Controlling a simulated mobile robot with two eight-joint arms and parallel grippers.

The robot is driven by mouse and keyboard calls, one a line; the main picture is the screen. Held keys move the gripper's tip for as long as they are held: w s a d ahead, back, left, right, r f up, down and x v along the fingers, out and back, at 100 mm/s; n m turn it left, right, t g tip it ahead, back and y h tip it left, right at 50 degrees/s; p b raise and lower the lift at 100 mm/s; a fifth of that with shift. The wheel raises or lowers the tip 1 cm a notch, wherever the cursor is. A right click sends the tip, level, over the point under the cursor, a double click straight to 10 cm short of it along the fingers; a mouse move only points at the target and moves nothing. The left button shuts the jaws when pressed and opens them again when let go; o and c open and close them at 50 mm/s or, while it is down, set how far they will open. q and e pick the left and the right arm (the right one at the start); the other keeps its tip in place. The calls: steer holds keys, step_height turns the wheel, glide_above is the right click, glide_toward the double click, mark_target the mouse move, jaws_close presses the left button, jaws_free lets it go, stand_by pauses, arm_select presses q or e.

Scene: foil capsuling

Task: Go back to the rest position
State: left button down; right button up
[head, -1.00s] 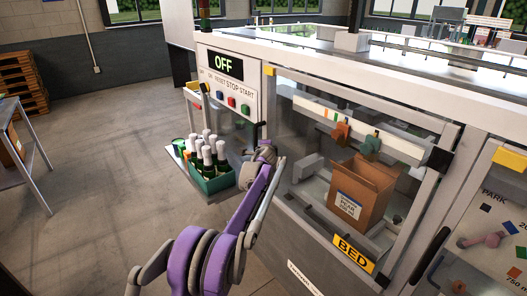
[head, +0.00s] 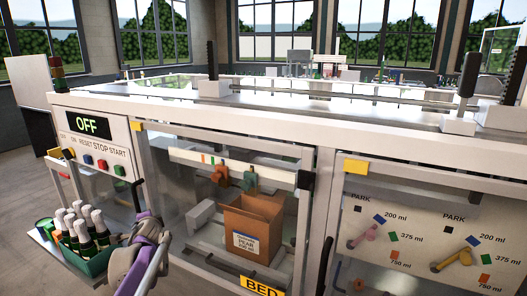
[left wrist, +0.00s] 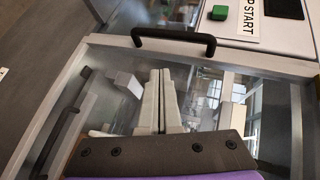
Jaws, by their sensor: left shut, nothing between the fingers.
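My left arm, purple and grey, comes in at the bottom left of the head view, in front of the machine's left end. Its gripper end (head: 153,228) is beside the green crate of bottles in the picture, and the fingertips cannot be made out there. In the left wrist view the two pale fingers of my left gripper (left wrist: 160,80) lie side by side, shut and empty. They point at a clear framed door (left wrist: 225,62) with a black handle (left wrist: 174,38). I cannot tell the gap to the door. My right gripper is not in view.
The machine's display (head: 88,125) reads OFF, above a row of coloured buttons. A green crate (head: 88,262) of bottles stands on a shelf at the left. An open cardboard box (head: 262,222) sits behind the clear front. Two levers show on the park panel (head: 425,225).

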arm_select(q)
steer(key=s+d+f+n+g+h, duration=0.2)
steer(key=s+d+f, duration=0.3)
steer(key=s, duration=0.8)
steer(key=s+d+f+n+g+h, duration=0.2)
steer(key=s+d+f, duration=0.4)
steer(key=s+d, duration=0.4)
steer(key=s+d+f+n+g+h, duration=0.2)
steer(key=s+d+f+n, duration=0.4)
steer(key=s, duration=1.1)
steer(key=shift+d+f+h, duration=0.2)
steer(key=shift+d+h, duration=0.5)
steer(key=shift+d, duration=0.3)
